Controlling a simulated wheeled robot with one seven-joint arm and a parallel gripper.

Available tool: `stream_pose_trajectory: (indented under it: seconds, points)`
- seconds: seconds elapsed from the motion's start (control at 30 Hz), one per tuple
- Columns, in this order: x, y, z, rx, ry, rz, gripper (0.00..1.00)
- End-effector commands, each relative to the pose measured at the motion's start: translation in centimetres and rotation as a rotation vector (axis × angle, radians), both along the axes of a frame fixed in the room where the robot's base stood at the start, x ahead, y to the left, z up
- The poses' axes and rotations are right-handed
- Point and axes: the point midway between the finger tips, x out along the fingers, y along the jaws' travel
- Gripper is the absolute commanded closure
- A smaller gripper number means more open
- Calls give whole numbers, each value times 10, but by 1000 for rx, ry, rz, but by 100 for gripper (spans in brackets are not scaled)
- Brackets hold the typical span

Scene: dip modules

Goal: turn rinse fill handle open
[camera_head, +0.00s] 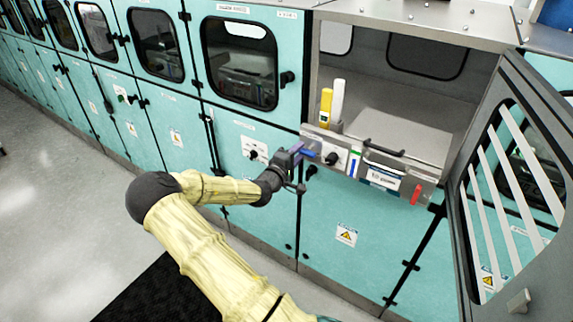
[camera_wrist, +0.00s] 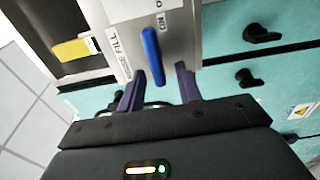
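The rinse fill handle is a blue lever (camera_wrist: 152,55) on a grey panel (camera_wrist: 185,30) beside a partly readable "RINSE FILL" label (camera_wrist: 119,53). In the wrist view it lies slightly tilted, ahead of my gripper (camera_wrist: 160,80). The two purple fingers are apart with nothing gripped. The lever's lower end is near the left fingertip; I cannot tell if they touch. In the head view my gripper (camera_head: 303,153) is at the left end of the panel, with a blue lever (camera_head: 309,153) at its tip.
Another blue handle (camera_head: 352,166) and a red handle (camera_head: 416,194) are farther right on the panel. Yellow (camera_head: 326,105) and white (camera_head: 338,100) cylinders stand behind it. Black knobs (camera_head: 332,158) stick out nearby. An open slatted door (camera_head: 510,180) stands at right. The floor at left is clear.

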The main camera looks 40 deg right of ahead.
Motion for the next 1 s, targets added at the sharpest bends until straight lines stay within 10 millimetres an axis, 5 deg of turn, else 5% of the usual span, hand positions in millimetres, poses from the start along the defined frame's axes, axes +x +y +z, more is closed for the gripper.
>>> stream_pose_trajectory:
  seconds: [1.0]
  points:
    - [-60,148,-1,1,0,3,65]
